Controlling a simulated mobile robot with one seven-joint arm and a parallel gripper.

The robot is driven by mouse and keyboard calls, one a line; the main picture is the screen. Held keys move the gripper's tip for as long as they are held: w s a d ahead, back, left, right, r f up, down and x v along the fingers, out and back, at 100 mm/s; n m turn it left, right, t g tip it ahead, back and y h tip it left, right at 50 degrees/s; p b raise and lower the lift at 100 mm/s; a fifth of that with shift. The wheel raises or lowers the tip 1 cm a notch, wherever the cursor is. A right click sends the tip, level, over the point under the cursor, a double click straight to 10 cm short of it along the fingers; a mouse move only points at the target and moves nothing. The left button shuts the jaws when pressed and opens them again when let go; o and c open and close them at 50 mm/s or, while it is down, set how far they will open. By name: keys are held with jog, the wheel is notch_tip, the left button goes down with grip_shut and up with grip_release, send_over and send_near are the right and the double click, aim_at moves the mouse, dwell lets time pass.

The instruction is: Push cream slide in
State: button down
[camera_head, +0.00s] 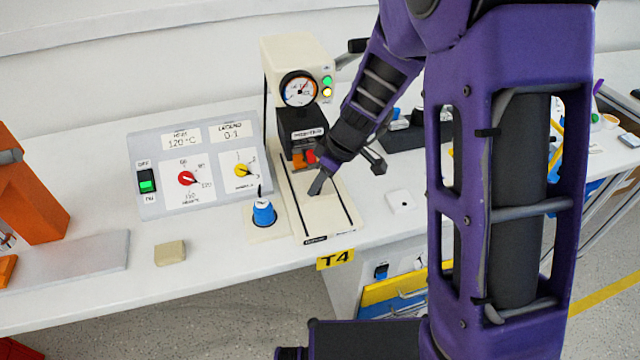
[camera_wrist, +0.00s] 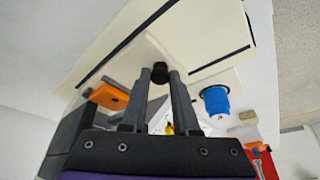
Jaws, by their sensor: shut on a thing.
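The cream slide (camera_head: 328,208) lies between two black rails on the base of the cream press, below the press head (camera_head: 305,140). It also shows in the wrist view (camera_wrist: 200,35). My gripper (camera_head: 316,188) is low over the slide, in front of the press head. In the wrist view my gripper (camera_wrist: 158,82) has its two fingers on either side of a small black knob (camera_wrist: 159,70) and is shut on it. The head view hides the knob behind the fingers. My arm covers part of the press's right side.
A grey control panel (camera_head: 215,190) with a red dial and a yellow dial stands left of the press. A beige block (camera_head: 170,253) lies near the front edge. A white square piece (camera_head: 400,201) lies right.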

jog(key=c, duration=0.7)
grip_release()
jog(key=shift+w, duration=0.25)
jog(key=shift+o, duration=0.2)
jog(key=shift+r, duration=0.1)
jog(key=p+v, duration=0.2)
jog(key=v, duration=1.5)
jog(key=shift+s, duration=0.2)
jog(key=shift+d, duration=0.15)
